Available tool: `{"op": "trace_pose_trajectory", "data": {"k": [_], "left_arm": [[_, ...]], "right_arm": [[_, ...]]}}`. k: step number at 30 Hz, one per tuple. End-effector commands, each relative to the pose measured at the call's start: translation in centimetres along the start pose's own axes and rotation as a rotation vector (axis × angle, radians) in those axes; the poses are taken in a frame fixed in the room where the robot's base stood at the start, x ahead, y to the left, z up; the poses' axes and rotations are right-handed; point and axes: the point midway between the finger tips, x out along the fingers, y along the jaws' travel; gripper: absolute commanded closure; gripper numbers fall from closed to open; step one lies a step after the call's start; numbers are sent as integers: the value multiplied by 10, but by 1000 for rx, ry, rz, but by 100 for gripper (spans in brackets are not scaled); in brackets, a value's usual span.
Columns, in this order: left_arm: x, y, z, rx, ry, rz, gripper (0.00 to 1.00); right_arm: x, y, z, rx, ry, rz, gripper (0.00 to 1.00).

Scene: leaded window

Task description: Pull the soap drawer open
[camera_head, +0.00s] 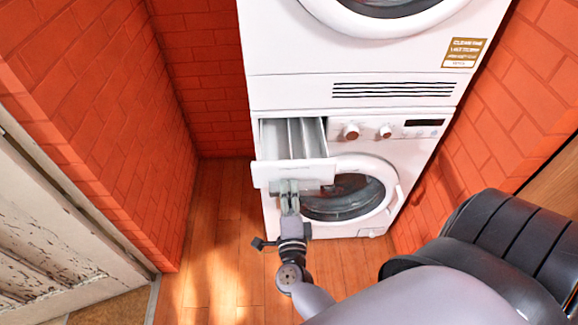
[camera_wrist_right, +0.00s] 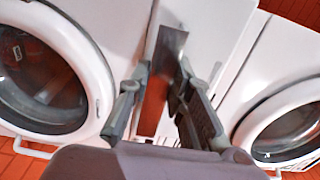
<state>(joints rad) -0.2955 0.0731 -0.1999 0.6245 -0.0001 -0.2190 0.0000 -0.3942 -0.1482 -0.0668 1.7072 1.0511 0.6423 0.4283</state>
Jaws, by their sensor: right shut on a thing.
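The soap drawer (camera_head: 270,172) of the lower washing machine (camera_head: 385,146) stands pulled out in the head view, with its open compartments (camera_head: 295,137) showing behind the white front. My right gripper (camera_head: 287,187) is at the lower middle of the drawer front, shut on it. In the right wrist view, the two fingers of this gripper (camera_wrist_right: 163,72) point at white surfaces, with a grey strip between them; the exact contact is hard to make out. My left gripper is not in view.
A second white machine (camera_head: 290,48) is stacked on top. The lower machine's round door (camera_head: 347,190) is closed, just right of my gripper. Orange brick walls (camera_head: 110,110) stand close on both sides. Wooden floor (camera_head: 205,240) is clear at the left.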

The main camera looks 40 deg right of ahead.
Motion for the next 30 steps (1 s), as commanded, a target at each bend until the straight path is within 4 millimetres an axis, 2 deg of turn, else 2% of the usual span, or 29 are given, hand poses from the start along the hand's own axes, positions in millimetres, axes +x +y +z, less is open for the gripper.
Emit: {"op": "trace_pose_trajectory", "data": {"k": [1,8,23,26,30], "left_arm": [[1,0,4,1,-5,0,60],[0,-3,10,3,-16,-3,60],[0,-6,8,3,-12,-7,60],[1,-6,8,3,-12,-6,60],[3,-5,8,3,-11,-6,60]], "right_arm": [[-2,8,0,0,-3,17,79],[-2,5,0,0,-2,11,64],[0,2,0,0,-1,4,63],[5,2,0,0,-1,2,63],[23,1,0,1,-1,0,63]]}}
